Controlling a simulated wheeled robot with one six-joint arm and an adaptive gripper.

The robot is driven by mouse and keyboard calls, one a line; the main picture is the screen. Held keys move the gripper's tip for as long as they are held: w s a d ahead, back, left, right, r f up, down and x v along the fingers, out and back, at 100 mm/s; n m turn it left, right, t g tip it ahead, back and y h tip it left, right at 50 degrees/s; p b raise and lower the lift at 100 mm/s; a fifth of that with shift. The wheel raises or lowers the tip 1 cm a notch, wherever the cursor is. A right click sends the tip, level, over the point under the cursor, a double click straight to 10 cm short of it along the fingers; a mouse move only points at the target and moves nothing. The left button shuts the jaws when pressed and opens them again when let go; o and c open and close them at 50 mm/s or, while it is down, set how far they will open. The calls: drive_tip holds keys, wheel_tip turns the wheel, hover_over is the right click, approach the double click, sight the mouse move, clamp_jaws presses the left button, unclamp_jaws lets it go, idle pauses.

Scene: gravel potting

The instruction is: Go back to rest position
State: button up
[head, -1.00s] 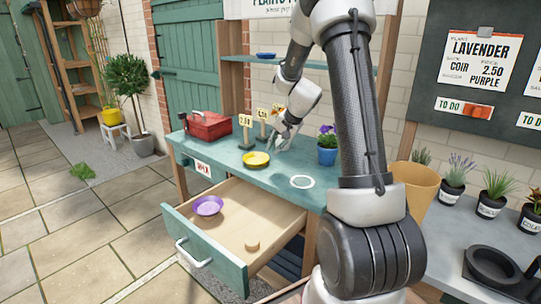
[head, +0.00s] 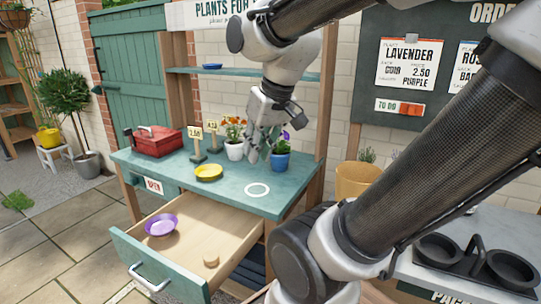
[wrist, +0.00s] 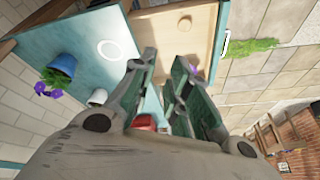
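My gripper (head: 262,153) hangs above the back of the green table (head: 222,176), just left of the blue pot with purple flowers (head: 281,155) in the head view. It is beside the white pot with orange flowers (head: 235,149). In the wrist view the two fingers of my gripper (wrist: 165,62) stand apart with a gap between them, and nothing is held there. I cannot tell from the head view whether a finger touches either pot. My arm bends from the right side of the head view across its top.
The drawer (head: 148,279) is pulled out, with a purple saucer (head: 161,226) and a small wooden disc (head: 211,260) inside. A yellow saucer (head: 208,173), price signs and a red toolbox (head: 158,142) are on the table. A black pot carrier (head: 472,262) sits on the grey bench.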

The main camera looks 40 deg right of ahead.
drive_tip(key=shift+n+h, duration=0.3)
drive_tip(key=shift+n, duration=0.3)
drive_tip(key=s, duration=0.4)
drive_tip(key=shift+d+f, duration=0.25)
drive_tip(key=shift+f, duration=0.05)
idle(0.4)
